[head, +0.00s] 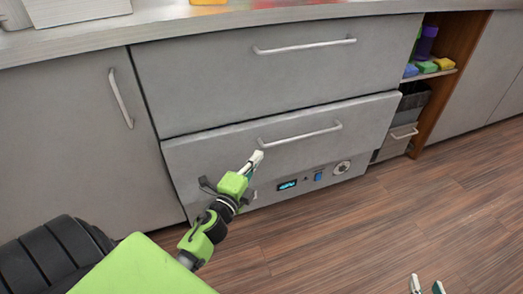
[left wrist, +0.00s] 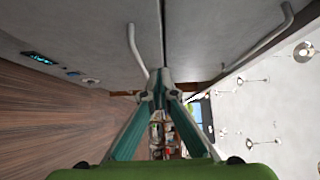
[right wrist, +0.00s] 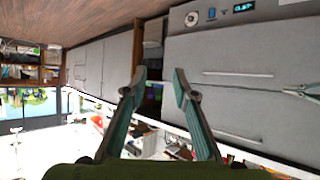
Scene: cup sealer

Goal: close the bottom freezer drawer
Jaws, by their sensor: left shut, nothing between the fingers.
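The bottom freezer drawer (head: 220,150) is a wide grey front with a bar handle (head: 300,135). It looks nearly flush with the top drawer (head: 280,75); a thin dark seam runs between them, and I cannot tell whether a small gap remains. My left gripper (head: 257,157) is shut and empty, in front of the bottom drawer, just below and left of its handle; contact is unclear. In the left wrist view its fingertips (left wrist: 160,78) meet near the seam. My right gripper (head: 428,286) is low at the bottom right, open and empty, away from the drawer.
A control panel with a blue display (head: 287,185) and a dial (head: 342,168) lies below the drawer. A grey cabinet door (head: 70,140) is at left, and open shelves (head: 430,75) with colored items are at right. The countertop (head: 170,25) runs above. The wood floor (head: 400,210) is clear.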

